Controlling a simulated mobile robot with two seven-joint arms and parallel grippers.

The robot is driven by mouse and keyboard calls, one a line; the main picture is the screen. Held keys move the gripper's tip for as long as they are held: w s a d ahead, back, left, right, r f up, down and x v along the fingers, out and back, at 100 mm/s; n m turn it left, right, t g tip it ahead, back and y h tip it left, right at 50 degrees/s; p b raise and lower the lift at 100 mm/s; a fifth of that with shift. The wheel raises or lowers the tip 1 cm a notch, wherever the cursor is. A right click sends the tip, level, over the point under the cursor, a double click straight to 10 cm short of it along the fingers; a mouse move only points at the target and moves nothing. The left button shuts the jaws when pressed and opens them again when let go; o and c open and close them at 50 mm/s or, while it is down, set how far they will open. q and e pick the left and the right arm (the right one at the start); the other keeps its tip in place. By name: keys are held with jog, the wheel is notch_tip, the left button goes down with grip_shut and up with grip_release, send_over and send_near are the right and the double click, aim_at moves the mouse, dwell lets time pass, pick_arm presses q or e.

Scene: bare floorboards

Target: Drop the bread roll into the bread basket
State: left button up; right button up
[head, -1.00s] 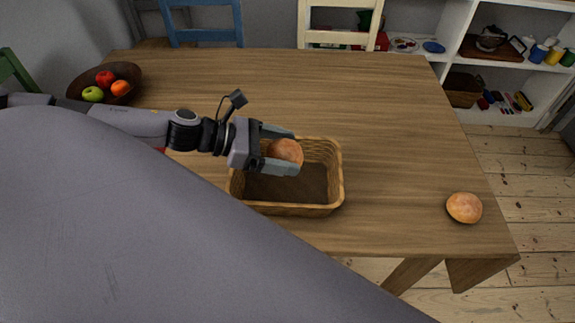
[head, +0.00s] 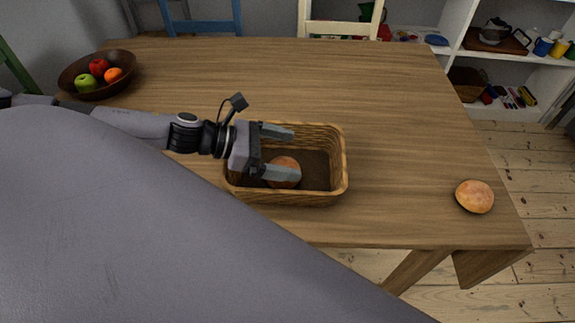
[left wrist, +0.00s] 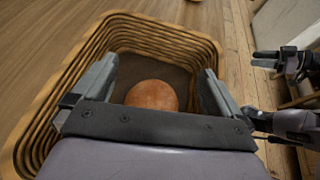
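A round brown bread roll (head: 284,174) lies in the bread basket (head: 342,172), a rectangular wicker basket on the wooden table. My left gripper (head: 286,152) is open and empty over the basket, its fingers above and to either side of the roll. In the left wrist view the roll (left wrist: 151,95) shows on the dark basket floor between the spread fingers, apart from both. The basket rim (left wrist: 165,28) surrounds it there. My right gripper (left wrist: 264,58) shows small at the right of the left wrist view, its two fingers apart and empty.
A second bread roll (head: 474,197) lies near the table's right edge. A dark bowl (head: 98,88) of fruit stands at the back left. The table (head: 390,110) between basket and second roll is clear. Chairs and shelves stand behind.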

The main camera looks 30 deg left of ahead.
pick_arm(q)
jog(key=shift+b+v, duration=0.6)
jog(key=shift+v, duration=0.25)
jog(key=shift+b+v, duration=0.9)
jog(key=shift+v, duration=1.8)
